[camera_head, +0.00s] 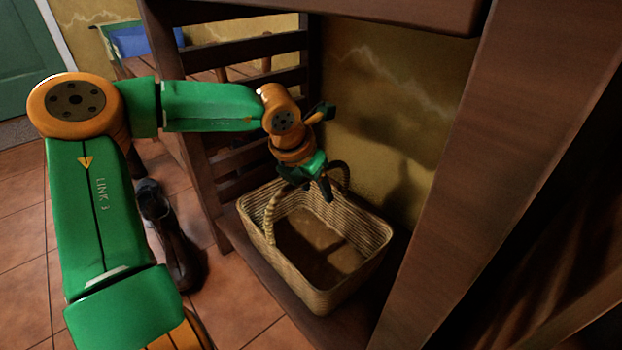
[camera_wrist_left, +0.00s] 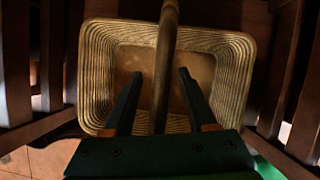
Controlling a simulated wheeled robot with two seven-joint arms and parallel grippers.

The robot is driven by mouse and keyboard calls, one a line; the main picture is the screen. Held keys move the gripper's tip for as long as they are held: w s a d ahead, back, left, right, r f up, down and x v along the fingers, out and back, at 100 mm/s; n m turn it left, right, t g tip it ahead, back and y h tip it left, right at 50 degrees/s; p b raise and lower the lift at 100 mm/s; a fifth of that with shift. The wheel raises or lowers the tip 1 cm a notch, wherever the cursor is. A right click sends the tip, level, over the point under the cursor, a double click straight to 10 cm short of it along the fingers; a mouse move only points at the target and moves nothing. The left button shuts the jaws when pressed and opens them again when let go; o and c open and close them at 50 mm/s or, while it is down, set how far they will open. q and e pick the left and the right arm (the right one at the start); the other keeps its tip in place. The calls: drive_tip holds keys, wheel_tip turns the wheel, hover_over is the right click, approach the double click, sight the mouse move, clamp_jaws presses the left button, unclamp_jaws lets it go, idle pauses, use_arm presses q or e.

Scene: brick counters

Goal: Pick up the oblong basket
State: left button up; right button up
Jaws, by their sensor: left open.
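The oblong basket (camera_head: 335,290) is woven and tan, with a brown inside that looks empty. It stands upright on a low wooden shelf. An arched handle (camera_head: 271,217) crosses over its middle; part of the arch is hidden behind my gripper. My left gripper (camera_head: 318,190) is open above the basket, at the handle. In the left wrist view, the basket (camera_wrist_left: 240,75) lies below the two dark fingers (camera_wrist_left: 160,72), and the handle (camera_wrist_left: 164,60) runs between them. I cannot tell whether the fingers touch the handle. My right gripper is not in view.
A slatted wooden side (camera_head: 250,90) rises at the left of the shelf, and a thick wooden post (camera_head: 470,150) stands at the right. A wooden board (camera_head: 420,12) lies overhead. Dark boots (camera_head: 170,235) stand on the tiled floor. A yellow wall is behind the basket.

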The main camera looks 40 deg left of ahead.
use_arm(q)
clamp_jaws()
idle(1.4)
